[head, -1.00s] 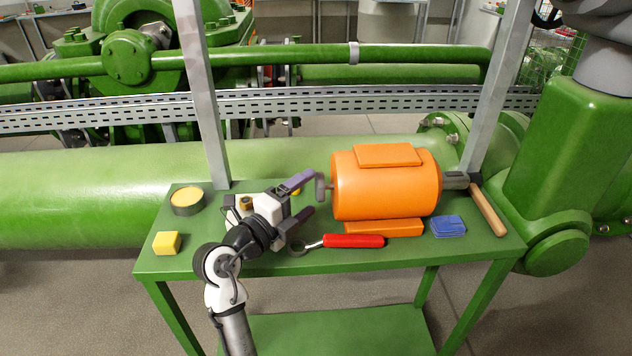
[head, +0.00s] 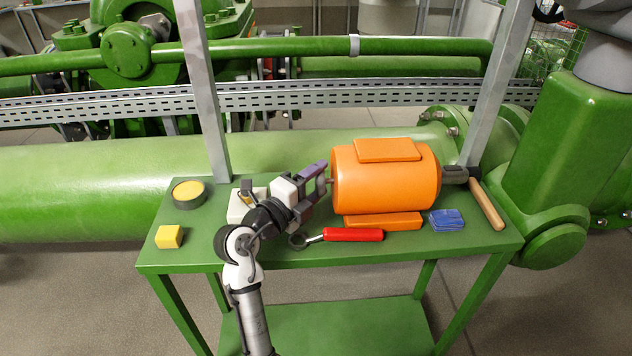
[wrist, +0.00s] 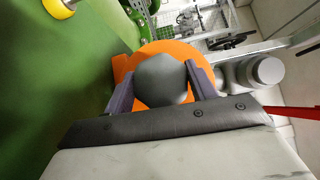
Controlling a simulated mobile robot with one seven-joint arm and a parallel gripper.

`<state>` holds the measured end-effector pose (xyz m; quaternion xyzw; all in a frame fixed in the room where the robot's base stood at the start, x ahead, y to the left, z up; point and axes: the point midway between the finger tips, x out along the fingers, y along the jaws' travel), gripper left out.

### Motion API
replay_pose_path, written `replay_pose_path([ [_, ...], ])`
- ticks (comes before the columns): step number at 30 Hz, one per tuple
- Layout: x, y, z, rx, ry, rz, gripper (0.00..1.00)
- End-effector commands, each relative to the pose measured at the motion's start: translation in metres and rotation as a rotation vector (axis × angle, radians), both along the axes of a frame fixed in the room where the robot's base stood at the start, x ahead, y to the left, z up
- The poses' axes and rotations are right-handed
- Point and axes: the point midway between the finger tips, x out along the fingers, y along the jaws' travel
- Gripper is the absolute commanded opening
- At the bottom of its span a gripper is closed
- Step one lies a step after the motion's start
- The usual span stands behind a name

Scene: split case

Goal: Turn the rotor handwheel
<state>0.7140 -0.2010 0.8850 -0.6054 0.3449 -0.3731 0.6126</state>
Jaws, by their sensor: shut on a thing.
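The orange motor (head: 385,185) lies on its side on the green bench (head: 285,262). Its rotor handwheel is at the left end, largely hidden by my gripper in the head view. In the wrist view the handwheel (wrist: 163,80) is a dark grey, blocky rounded shape in front of the orange motor end (wrist: 122,66). My gripper (head: 321,180) reaches in from the left with its purple-grey fingers on two opposite sides of the handwheel, shut on it. The contact faces are hard to see.
A red-handled ring wrench (head: 352,235) lies in front of the motor. A blue item (head: 446,220) and a wooden-handled hammer (head: 487,205) lie right. A white box (head: 238,210), a round tin (head: 188,194) and a yellow block (head: 169,237) stand left. Grey posts (head: 203,90) rise behind.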

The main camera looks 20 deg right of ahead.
Motion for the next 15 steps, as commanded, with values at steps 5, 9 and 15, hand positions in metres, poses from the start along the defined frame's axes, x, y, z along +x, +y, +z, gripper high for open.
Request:
replay_pose_path([
  [5,-0.0002,0.0003,0.0007,0.005,0.012,0.000,0.33],
  [9,0.0001,0.0007,0.0020,0.017,0.050,0.001,0.33],
  [15,-0.0002,0.0005,0.0043,0.051,0.168,0.001,0.33],
])
